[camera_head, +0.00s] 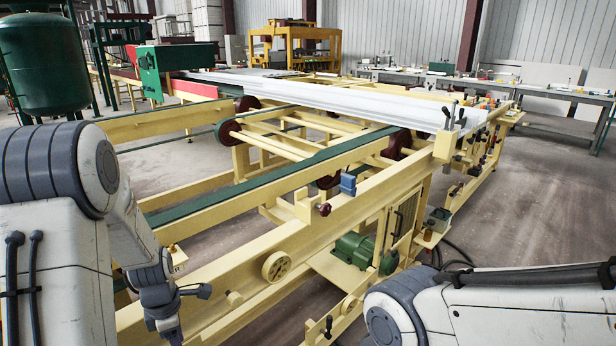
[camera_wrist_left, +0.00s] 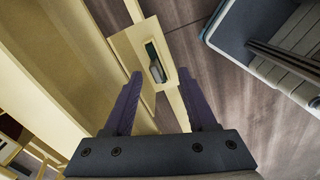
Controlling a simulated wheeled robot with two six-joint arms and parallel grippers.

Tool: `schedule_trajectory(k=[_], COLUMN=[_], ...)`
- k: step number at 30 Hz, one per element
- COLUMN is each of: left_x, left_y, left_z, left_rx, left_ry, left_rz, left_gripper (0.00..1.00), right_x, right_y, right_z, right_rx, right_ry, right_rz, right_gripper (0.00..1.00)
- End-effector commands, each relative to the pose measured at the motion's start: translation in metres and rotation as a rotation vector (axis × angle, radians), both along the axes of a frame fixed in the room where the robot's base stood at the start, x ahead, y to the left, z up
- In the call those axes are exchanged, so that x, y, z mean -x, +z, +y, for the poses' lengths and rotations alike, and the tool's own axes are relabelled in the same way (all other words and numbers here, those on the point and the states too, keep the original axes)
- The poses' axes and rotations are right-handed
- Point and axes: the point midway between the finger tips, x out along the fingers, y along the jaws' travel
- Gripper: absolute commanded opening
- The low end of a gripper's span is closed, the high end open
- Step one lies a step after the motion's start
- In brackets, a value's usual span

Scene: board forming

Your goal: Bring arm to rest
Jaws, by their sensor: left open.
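My left arm (camera_head: 70,215) comes in from the left and bends down beside the yellow machine frame (camera_head: 205,272). My left gripper (camera_head: 178,294) hangs low at the near end of the frame. In the left wrist view its two dark fingers (camera_wrist_left: 163,100) are spread apart with nothing between them. A yellow bracket plate with a slot and a small lever (camera_wrist_left: 155,62) lies beyond the fingertips. My right arm (camera_head: 480,310) crosses the lower right corner, and its gripper is out of view.
Long white boards (camera_head: 345,97) lie across the machine. A green motor (camera_head: 354,250) is below. A green tank (camera_head: 42,58) stands at left. Open floor (camera_head: 555,200) lies right.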

Motion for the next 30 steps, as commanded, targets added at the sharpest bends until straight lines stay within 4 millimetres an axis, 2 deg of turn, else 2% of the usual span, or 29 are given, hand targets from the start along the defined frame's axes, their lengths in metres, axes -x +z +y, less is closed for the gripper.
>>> schedule_trajectory(k=[1, 5, 6, 9, 12, 15, 18, 21, 24, 30], left_x=[-0.005, 0.005, 0.013, 0.044, 0.083, 0.121, 0.150, 0.167, 0.175, 0.175], left_y=[0.026, 0.081, 0.096, 0.131, 0.159, 0.180, 0.192, 0.198, 0.200, 0.199], left_z=[-0.029, -0.111, -0.134, -0.187, -0.226, -0.251, -0.262, -0.267, -0.269, -0.269], left_rx=[-0.003, -0.002, -0.001, 0.002, 0.005, 0.008, 0.012, 0.014, 0.017, 0.016], left_ry=[-0.184, -0.768, -0.953, -1.418, -1.866, -2.248, -2.532, -2.703, -2.775, -2.784], left_rz=[-0.013, -0.031, -0.036, -0.052, -0.072, -0.093, -0.111, -0.122, -0.126, -0.126], left_gripper=[0.57, 0.57, 0.57, 0.57, 0.57, 0.57, 0.57, 0.57, 0.57, 0.57], right_x=[0.000, 0.000, 0.000, 0.000, 0.000, 0.000, 0.000, 0.000, 0.000, 0.000], right_y=[0.008, 0.020, 0.024, 0.032, 0.040, 0.046, 0.050, 0.052, 0.052, 0.052], right_z=[0.000, 0.000, 0.000, 0.000, 0.000, 0.000, 0.000, 0.000, 0.000, 0.000], right_rx=[0.000, 0.000, 0.000, 0.000, 0.000, 0.000, 0.000, 0.000, 0.000, 0.000], right_ry=[0.000, 0.000, 0.000, 0.000, 0.000, 0.000, 0.000, 0.000, 0.000, 0.000], right_rz=[0.000, 0.000, 0.000, 0.000, 0.000, 0.000, 0.000, 0.000, 0.000, 0.000], right_gripper=[0.50, 0.50, 0.50, 0.50, 0.50, 0.50, 0.50, 0.50, 0.50, 0.50])
